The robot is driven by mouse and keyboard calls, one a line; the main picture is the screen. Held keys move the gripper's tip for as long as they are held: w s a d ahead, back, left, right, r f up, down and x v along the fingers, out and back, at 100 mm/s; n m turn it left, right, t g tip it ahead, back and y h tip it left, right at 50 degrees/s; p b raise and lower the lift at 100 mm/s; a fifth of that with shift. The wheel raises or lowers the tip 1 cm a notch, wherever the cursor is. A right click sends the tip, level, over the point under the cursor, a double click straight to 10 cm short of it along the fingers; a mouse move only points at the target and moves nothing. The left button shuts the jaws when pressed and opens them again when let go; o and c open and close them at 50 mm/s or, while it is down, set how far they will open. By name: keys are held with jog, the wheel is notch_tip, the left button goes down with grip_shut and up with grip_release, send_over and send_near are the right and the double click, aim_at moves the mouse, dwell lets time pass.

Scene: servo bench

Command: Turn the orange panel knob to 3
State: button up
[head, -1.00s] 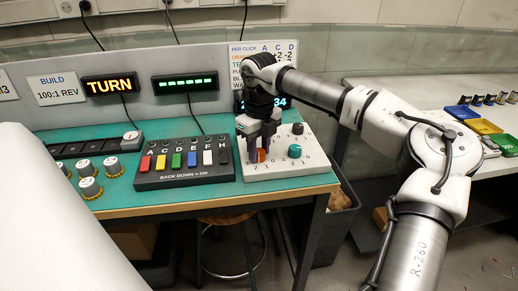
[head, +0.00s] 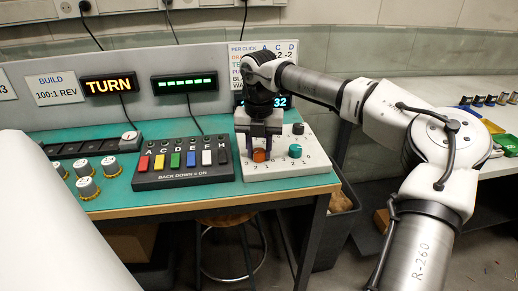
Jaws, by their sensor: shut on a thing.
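The orange knob (head: 260,156) sits on the white panel (head: 277,171) at the right of the green bench. Printed numbers ring it, but its pointer is too small to read. My gripper (head: 260,146) points down from above and is shut on the orange knob, its fingers covering part of the knob. A teal knob (head: 295,151) stands just right of it on the same panel, with a black knob (head: 298,129) behind. A dark display (head: 282,102) behind my wrist shows blue digits ending in 32, partly hidden by my arm.
A black box of coloured switches (head: 185,160) stands close left of the panel. A sign reading TURN (head: 109,85) and a display with green dashes (head: 186,83) are on the grey backboard. A card headed PER CLICK (head: 263,53) is partly hidden by my arm.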

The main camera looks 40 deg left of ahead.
aim_at(259, 151)
jog(key=shift+m, duration=0.5)
jog(key=o, duration=1)
notch_tip(259, 151, up, 14)
jog(key=shift+f, duration=0.1)
dwell(0.5)
